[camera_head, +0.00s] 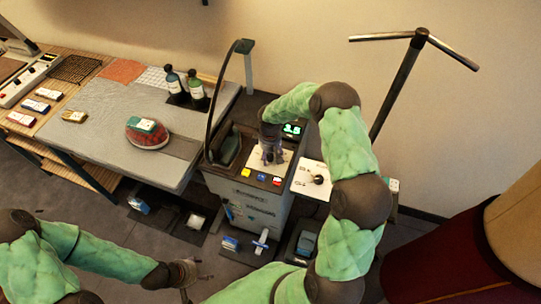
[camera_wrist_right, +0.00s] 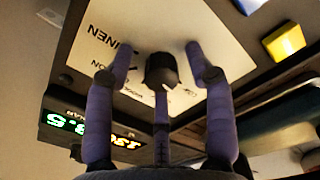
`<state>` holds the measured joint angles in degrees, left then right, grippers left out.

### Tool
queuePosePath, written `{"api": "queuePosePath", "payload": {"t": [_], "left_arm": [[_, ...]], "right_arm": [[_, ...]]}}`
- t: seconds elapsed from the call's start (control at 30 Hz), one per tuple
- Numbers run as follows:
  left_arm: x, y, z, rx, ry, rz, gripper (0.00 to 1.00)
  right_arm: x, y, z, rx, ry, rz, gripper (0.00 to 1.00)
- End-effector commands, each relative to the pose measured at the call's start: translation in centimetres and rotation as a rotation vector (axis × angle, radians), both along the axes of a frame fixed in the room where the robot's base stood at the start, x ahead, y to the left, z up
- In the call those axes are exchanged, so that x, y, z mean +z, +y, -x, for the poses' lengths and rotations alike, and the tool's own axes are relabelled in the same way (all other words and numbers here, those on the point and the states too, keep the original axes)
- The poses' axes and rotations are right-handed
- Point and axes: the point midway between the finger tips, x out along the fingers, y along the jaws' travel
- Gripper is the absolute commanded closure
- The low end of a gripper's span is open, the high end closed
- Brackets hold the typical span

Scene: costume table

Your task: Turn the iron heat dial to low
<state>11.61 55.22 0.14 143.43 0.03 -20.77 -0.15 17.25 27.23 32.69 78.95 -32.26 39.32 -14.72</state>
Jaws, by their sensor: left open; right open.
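The iron heat dial, a dark round knob (camera_wrist_right: 161,68), sits on a white plate (camera_wrist_right: 110,45) printed with fabric names, "LINEN" among them. My right gripper (camera_head: 271,158) is open over this plate on the grey ironing station (camera_head: 247,203). In the right wrist view its purple fingers stand spread around the knob, one on either side and one in line with it; I cannot tell whether they touch it. The knob's pointer is not clear. In the head view the gripper hides the knob. My left gripper (camera_head: 189,273) is open and empty, low in front, away from the station.
A lit green display (camera_head: 292,129) is behind my right gripper. Blue, yellow and red buttons (camera_head: 261,177) line the station's front. A white panel with a black knob (camera_head: 318,179) is to the right. A dark iron (camera_head: 229,149) rests at left. A padded table (camera_head: 95,120) holds bottles.

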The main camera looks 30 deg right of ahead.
Motion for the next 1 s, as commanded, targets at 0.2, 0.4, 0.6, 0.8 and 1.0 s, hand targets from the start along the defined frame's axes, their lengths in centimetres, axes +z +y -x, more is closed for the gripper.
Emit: {"api": "queuePosePath", "payload": {"t": [0.2, 0.4, 0.6, 0.8, 1.0], "left_arm": [[0.0, 0.0, 0.0, 0.0, 0.0, 0.0, 0.34], [0.0, 0.0, 0.0, 0.0, 0.0, 0.0, 0.34], [0.0, 0.0, 0.0, 0.0, 0.0, 0.0, 0.34], [0.0, 0.0, 0.0, 0.0, 0.0, 0.0, 0.34], [0.0, 0.0, 0.0, 0.0, 0.0, 0.0, 0.34]], "right_arm": [[1.4, -0.1, -0.2, -0.002, -0.005, 0.001, 0.46], [5.0, 0.0, -0.2, -0.002, -0.007, 0.001, 0.46], [8.8, 0.1, -0.1, -0.001, -0.004, 0.001, 0.46], [11.2, 0.1, 0.0, 0.0, 0.0, 0.001, 0.46], [12.0, 0.1, 0.1, 0.0, 0.001, -0.001, 0.46]]}}
